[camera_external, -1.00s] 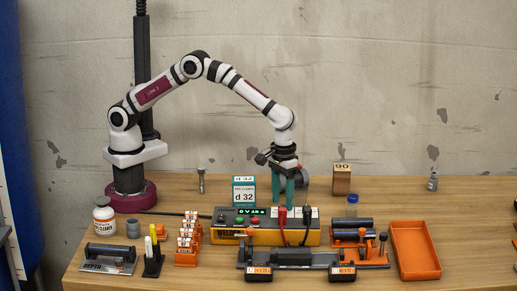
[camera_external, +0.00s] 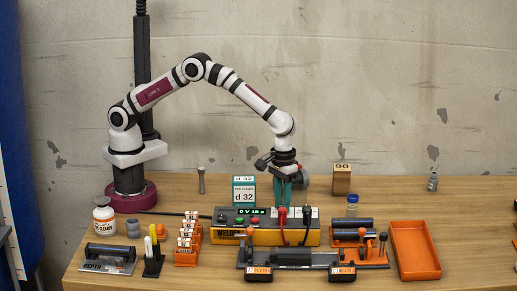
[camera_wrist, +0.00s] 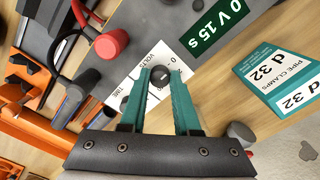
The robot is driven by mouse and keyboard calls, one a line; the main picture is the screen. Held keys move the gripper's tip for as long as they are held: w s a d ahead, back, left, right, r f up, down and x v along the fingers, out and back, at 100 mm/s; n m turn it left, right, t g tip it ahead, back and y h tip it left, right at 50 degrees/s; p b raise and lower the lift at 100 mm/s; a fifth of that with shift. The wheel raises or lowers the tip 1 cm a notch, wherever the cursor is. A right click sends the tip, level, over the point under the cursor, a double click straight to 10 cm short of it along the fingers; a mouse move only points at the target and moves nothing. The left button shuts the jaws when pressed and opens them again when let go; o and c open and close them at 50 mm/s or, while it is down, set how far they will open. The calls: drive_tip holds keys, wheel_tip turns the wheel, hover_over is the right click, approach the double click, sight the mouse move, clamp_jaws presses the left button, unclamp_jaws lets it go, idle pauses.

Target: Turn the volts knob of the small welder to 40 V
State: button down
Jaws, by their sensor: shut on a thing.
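The small welder (camera_external: 262,238) is a yellow and grey box in the middle of the bench. Its green display (camera_wrist: 217,22) reads 0 V 15 s in the wrist view. The dark round volts knob (camera_wrist: 160,77) stands on the white label plate marked VOLTS. My gripper (camera_wrist: 161,72), with teal fingers, is shut on this knob, one finger on each side. In the external view my gripper (camera_external: 284,201) points down at the back right of the welder and hides the knob. A second knob (camera_wrist: 124,104) by the word TIME is partly behind the left finger.
A red plug (camera_wrist: 111,44) with cables is close to the fingers on the welder. A teal pipe clamps box (camera_external: 244,190) marked d 32 stands behind it. An orange tray (camera_external: 415,250) lies at the right; a pipe clamp rig (camera_external: 300,258) is in front.

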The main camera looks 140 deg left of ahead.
drive_tip(key=m, duration=0.6)
drive_tip(key=shift+m, duration=0.3)
drive_tip(key=m, duration=0.6)
drive_tip(key=shift+s, duration=0.1)
drive_tip(key=m, duration=0.6)
drive_tip(key=shift+m, duration=0.3)
drive_tip(key=m, duration=0.6)
drive_tip(key=shift+a, duration=0.1)
drive_tip(key=shift+m, duration=0.4)
drive_tip(key=c, duration=0.6)
unclamp_jaws()
